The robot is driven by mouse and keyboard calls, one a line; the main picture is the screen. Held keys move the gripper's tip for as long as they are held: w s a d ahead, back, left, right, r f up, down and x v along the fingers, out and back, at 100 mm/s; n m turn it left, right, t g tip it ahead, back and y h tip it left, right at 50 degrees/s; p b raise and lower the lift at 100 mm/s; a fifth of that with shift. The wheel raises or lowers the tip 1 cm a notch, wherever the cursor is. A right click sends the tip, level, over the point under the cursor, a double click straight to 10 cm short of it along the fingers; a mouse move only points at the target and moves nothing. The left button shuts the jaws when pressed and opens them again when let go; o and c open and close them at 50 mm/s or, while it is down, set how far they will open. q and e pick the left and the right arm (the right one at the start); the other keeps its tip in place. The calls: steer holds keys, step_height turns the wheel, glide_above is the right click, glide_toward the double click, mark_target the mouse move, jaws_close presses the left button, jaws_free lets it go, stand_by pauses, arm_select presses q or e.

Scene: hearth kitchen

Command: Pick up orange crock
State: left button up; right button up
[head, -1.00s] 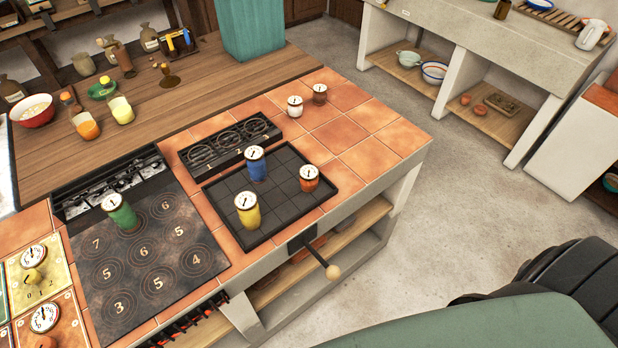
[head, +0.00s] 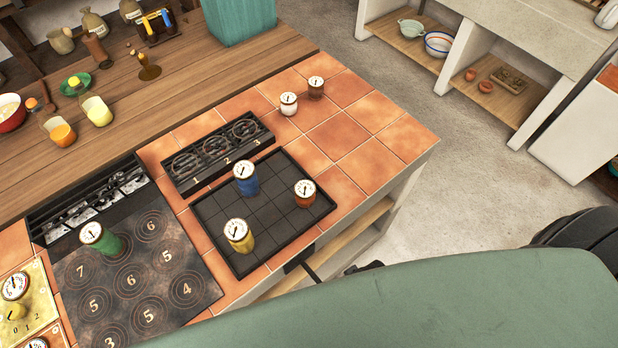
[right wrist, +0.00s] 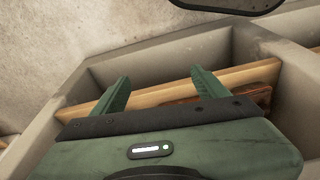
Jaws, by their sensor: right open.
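The orange crock (head: 304,193) is a small orange pot with a white dial-like lid. It stands upright at the right side of the black gridded tray (head: 282,228). A blue crock (head: 246,180) and a yellow crock (head: 239,237) stand on the same tray. In the right wrist view my right gripper (right wrist: 160,86) is open and empty, with its two green fingers apart. It faces the shelf space under the counter, and no crock shows there. My left gripper is not in view.
A green crock (head: 104,239) stands on the dark numbered plate (head: 140,285) to the left. A white crock (head: 288,104) and a brown crock (head: 316,88) stand on bare tiles behind the tray. The tiles (head: 370,135) right of the tray are clear.

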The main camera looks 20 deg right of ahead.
steer(key=w+a+r+n+t+p, duration=0.1)
steer(key=w+a+r+p, duration=0.15)
steer(key=r, duration=1.15)
steer(key=w+a+r+n+p, duration=0.1)
steer(key=w+r, duration=0.3)
steer(key=r, duration=1)
steer(key=w+a+r+n+y, duration=0.2)
steer(key=w+a+n+y, duration=0.1)
steer(key=w+a+n, duration=0.3)
steer(key=n+g+h, duration=0.3)
steer(key=n, duration=1)
glide_toward(307, 189)
steer(key=f, duration=0.5)
steer(key=shift+w+a+f, duration=0.2)
steer(key=shift+a+f, duration=0.1)
steer(key=shift+a, duration=0.05)
steer(key=shift+w+d, duration=0.1)
steer(key=shift+d, duration=0.1)
steer(key=shift+f, duration=0.9)
steer(key=f+p, duration=0.1)
steer(key=f, duration=0.2)
steer(key=f+p, duration=0.1)
steer(key=f, duration=0.1)
steer(key=shift+a+f, duration=0.2)
steer(key=shift+f, duration=0.2)
jaws_close()
